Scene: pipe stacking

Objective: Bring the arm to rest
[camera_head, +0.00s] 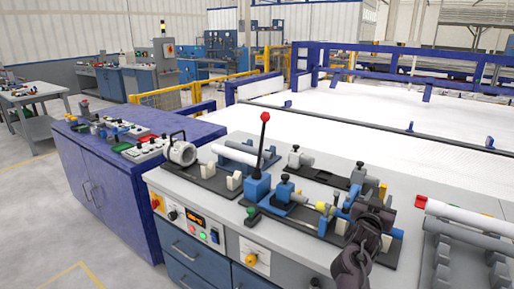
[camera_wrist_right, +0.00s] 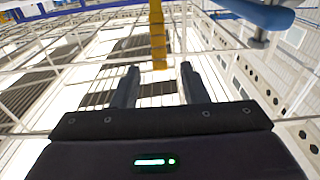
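My right gripper (camera_head: 374,215) is the dark shape over the right part of the grey workbench (camera_head: 330,150) in the head view, in front of a blue clamp fixture (camera_head: 340,221). In the right wrist view my right gripper (camera_wrist_right: 157,76) has its two dark fingers apart, with nothing held between them. A yellow post (camera_wrist_right: 157,35) shows beyond the fingertips; I cannot tell how far off it is. My left gripper is not in view.
A white pipe (camera_head: 236,154) lies in a holder at the back of the bench. Another white pipe (camera_head: 468,216) and a grey pipe (camera_head: 468,239) lie on a rack at the right. A red-knobbed lever (camera_head: 264,135) stands upright. A blue cabinet (camera_head: 112,185) adjoins at left.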

